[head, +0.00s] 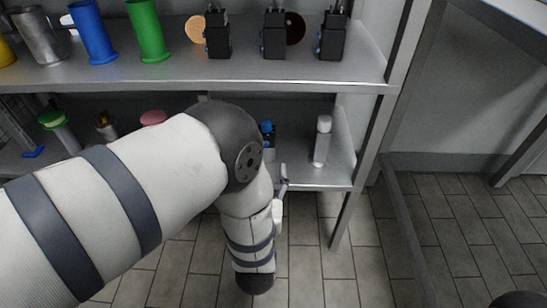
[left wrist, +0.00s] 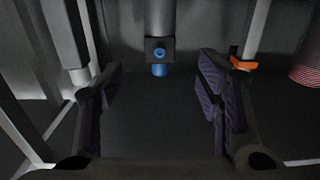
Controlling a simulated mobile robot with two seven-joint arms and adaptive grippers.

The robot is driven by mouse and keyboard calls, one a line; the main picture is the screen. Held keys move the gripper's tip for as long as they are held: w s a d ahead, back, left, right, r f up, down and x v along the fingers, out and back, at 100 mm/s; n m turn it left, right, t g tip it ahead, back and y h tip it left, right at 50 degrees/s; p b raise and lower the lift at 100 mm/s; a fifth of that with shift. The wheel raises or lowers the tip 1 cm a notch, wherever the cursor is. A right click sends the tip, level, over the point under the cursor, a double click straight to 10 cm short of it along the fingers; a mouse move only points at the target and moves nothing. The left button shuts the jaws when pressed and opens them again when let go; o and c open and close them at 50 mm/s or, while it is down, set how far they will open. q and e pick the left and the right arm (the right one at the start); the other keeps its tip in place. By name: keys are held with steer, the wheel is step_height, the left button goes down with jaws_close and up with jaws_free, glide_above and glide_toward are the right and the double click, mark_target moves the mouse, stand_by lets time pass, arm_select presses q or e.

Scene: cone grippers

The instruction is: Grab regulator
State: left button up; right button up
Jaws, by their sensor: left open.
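A small fitting with a dark block and a blue knob, which looks like the regulator (left wrist: 160,55), is at the top centre of the left wrist view, below a grey cylinder. My left gripper (left wrist: 160,88) is open, with its dark padded fingers apart. The regulator lies beyond the fingertips, roughly centred between them, and nothing is held. In the head view a blue-topped dark item (head: 267,128) on the lower shelf, partly behind my arm, may be the same thing. My left arm hides most of its gripper there.
The upper shelf (head: 200,76) holds blue (head: 93,32) and green (head: 148,32) cylinders and several black devices. The lower shelf (head: 335,172) holds a white-capped bottle (head: 321,142) right of my arm. An orange clip (left wrist: 243,63) sits beside the right finger. Tiled floor is open at right.

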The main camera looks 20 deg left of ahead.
arm_select(q)
steer(key=b+x, duration=0.1)
steer(key=x, duration=0.3)
steer(key=r+b+x, duration=0.1)
steer(key=x, duration=0.3)
steer(key=b+x, duration=0.1)
steer(key=x, duration=0.3)
steer(key=shift+r+b, duration=0.3)
steer(key=shift+r, duration=0.1)
jaws_close()
arm_select(e)
steer(key=f, duration=0.1)
steer(key=s+f, duration=0.1)
steer(key=shift+s+f+g, duration=0.2)
steer(key=shift+f+g, duration=0.2)
